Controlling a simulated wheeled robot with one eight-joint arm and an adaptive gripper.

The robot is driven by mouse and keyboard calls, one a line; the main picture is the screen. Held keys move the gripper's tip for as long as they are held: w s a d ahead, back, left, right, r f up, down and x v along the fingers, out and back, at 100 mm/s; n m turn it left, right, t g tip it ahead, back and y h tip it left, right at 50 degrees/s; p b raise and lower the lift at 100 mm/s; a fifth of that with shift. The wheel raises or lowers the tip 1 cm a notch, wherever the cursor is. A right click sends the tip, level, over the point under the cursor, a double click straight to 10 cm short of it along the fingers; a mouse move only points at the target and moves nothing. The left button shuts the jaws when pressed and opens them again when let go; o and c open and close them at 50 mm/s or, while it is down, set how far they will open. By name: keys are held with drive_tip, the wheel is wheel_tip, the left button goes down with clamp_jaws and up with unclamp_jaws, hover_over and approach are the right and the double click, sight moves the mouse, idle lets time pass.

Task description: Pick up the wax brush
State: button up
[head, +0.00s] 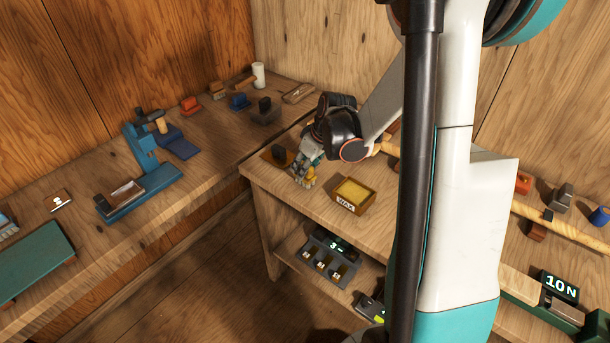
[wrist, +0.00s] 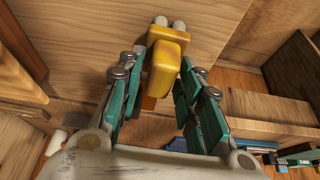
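A yellow, rounded block (wrist: 164,66) with two pale round ends at its far side is in the wrist view. I take it to be the wax brush, though no bristles show. My gripper (wrist: 165,75) is over it, with one teal-padded finger on each side. The fingers are spread and their tips are close to its sides; I see no clear grip on it. In the head view my gripper (head: 305,173) is low over the wooden bench, with a bit of yellow (head: 311,170) among the fingers. Contact is hidden there.
An open box labelled WAX (head: 368,206) stands right of my gripper. A dark-knobbed block (head: 279,154) is close on its left. A shelf below holds a device with a display (head: 333,243). A blue vise-like tool (head: 140,150) is on the left bench.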

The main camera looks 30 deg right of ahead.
clamp_jaws()
drive_tip(key=shift+r, duration=0.1)
wheel_tip(320, 180, up, 20)
drive_tip(key=p, duration=0.6)
drive_tip(key=shift+p, duration=0.3)
unclamp_jaws()
drive_tip(key=shift+c, duration=0.9)
drive_tip(key=shift+f, duration=0.25)
